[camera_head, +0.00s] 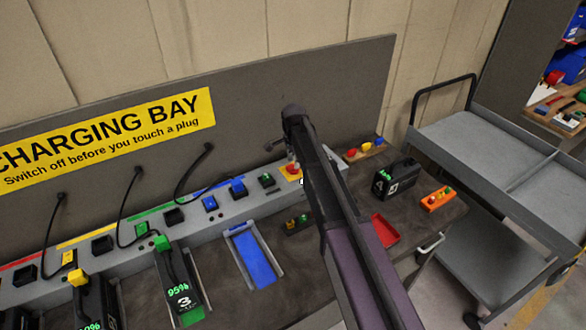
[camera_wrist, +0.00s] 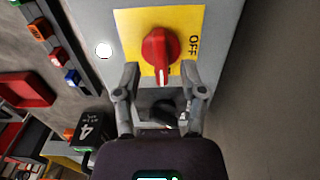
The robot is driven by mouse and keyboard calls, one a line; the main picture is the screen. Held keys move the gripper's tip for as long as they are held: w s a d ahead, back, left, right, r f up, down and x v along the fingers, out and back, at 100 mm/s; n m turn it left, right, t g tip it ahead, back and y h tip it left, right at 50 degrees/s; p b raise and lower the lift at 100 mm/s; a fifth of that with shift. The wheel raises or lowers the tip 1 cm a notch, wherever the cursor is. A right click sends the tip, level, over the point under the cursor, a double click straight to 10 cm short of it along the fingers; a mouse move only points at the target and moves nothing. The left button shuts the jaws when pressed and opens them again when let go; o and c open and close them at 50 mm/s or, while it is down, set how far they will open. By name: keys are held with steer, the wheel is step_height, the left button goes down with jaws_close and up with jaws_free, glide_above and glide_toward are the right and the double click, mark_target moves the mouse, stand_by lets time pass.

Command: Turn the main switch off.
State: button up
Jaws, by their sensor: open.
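The main switch is a red rotary knob (camera_wrist: 160,50) on a yellow plate (camera_wrist: 130,25), in the wrist view. The word OFF is printed on the plate's right side. The knob's white-marked end points down in that view, not at OFF. My gripper (camera_wrist: 160,76) is open, with one fingertip on each side of the knob's lower end. I cannot tell whether the fingers touch it. In the head view the yellow plate (camera_head: 290,172) shows at the right end of the grey charging strip, with my arm partly covering it.
A round white light (camera_wrist: 103,50) is beside the plate. Chargers with cables line the strip, with a battery marked 3 (camera_head: 181,290) and an empty blue bay (camera_head: 255,258). A battery marked 4 (camera_head: 396,179), a red tray (camera_head: 385,231) and a grey cart (camera_head: 470,140) are right.

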steer(key=shift+f+b, duration=0.55)
steer(key=shift+f, duration=0.25)
jaws_close()
